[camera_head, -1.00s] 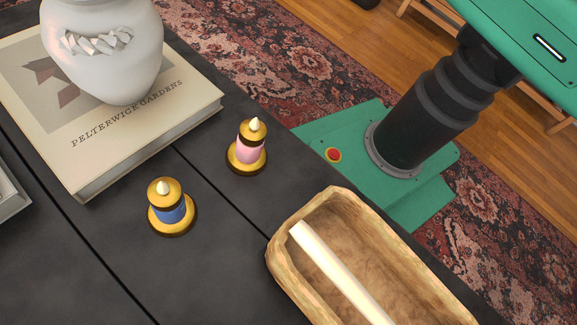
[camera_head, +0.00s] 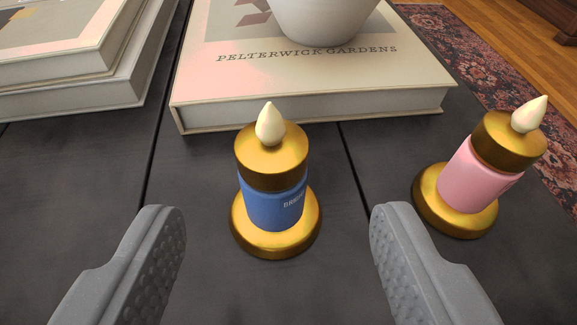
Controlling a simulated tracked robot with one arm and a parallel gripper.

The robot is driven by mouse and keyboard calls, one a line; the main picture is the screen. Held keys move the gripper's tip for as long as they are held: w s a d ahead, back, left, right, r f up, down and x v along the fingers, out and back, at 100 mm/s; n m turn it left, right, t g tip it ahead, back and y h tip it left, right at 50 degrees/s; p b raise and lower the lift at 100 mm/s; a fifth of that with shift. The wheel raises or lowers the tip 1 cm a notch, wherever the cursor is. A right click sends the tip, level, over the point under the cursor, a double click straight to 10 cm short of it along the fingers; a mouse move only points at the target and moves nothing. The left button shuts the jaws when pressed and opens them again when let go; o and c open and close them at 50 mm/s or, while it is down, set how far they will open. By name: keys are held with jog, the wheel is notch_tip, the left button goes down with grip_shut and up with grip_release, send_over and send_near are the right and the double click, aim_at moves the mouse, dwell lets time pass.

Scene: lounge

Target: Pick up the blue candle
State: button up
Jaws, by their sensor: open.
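The blue candle (camera_head: 273,205) stands upright on the dark table, with a gold base, a gold top and a cream flame-shaped tip. My gripper (camera_head: 282,235) is open, with one grey finger to the left of the candle and one to the right. The fingers are on the near side of the candle and do not appear to touch it. Nothing is between the fingertips except the view of the candle beyond them.
A pink candle (camera_head: 474,180) with gold parts stands just right of the right finger. Behind the blue candle lies a large book (camera_head: 300,95) bearing a white vase (camera_head: 325,20). More books (camera_head: 70,90) are stacked at the upper left. The dark table (camera_head: 60,190) is bare at left.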

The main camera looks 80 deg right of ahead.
aim_at(274, 139)
jog(key=shift+b+x, duration=1.5)
jog(key=shift+x, duration=2.9)
jog(key=shift+w, duration=0.1)
grip_shut()
